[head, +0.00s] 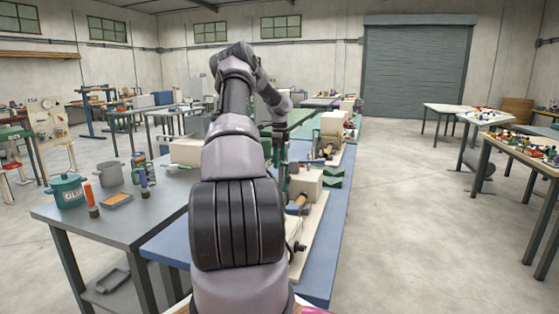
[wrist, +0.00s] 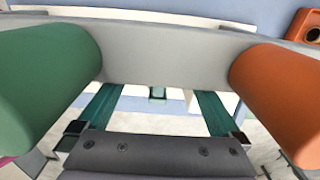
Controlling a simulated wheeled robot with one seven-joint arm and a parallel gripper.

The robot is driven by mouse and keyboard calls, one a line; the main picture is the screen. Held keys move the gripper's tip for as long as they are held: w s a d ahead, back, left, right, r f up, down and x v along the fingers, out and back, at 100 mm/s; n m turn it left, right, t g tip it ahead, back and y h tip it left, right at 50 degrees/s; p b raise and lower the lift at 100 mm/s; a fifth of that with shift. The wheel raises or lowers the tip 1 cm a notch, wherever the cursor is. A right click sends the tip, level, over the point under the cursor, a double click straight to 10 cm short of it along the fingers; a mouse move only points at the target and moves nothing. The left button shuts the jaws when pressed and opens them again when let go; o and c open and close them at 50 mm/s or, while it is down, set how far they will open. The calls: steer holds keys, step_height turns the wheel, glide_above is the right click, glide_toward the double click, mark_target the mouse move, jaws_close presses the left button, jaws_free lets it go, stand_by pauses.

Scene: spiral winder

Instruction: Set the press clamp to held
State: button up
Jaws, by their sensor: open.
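In the wrist view a light grey bar (wrist: 165,58) crosses close to the camera, with a green cylinder (wrist: 45,65) at its left end and an orange cylinder (wrist: 280,85) at its right end. I cannot tell whether these belong to the press clamp, and no label shows. The bar hides part of what lies beyond. In the head view my arm reaches over the blue bench (head: 322,270) and hides much of the winder; the clamp cannot be made out there.
A grey table (head: 130,225) at left holds a teal GLUE pot (head: 67,190), a grey pot (head: 110,173) and an orange-topped tray (head: 117,201). A cream block (head: 306,181) and a green V-shaped block (head: 333,177) stand on the blue bench. Floor (head: 400,220) at right is clear.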

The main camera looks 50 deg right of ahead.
jaws_close()
steer(key=shift+s+d+r+t, duration=0.1)
steer(key=shift+s+d+t, duration=0.15)
steer(key=shift+s, duration=0.15)
steer(key=shift+s+d+r+t, duration=0.1)
steer(key=shift+s+t, duration=0.15)
steer(key=shift+s, duration=0.15)
steer(key=s+d+f+t+y, duration=0.2)
steer(key=s+d+f+t, duration=0.1)
steer(key=s+f+t, duration=0.3)
steer(key=s+d+f+t+y, duration=0.3)
steer(key=s+f+t, duration=0.3)
steer(key=s, duration=0.3)
steer(key=shift+s+f+t+y, duration=0.2)
steer(key=shift+f+t+y, duration=0.1)
steer(key=shift+t, duration=0.5)
steer(key=shift+a+f, duration=0.1)
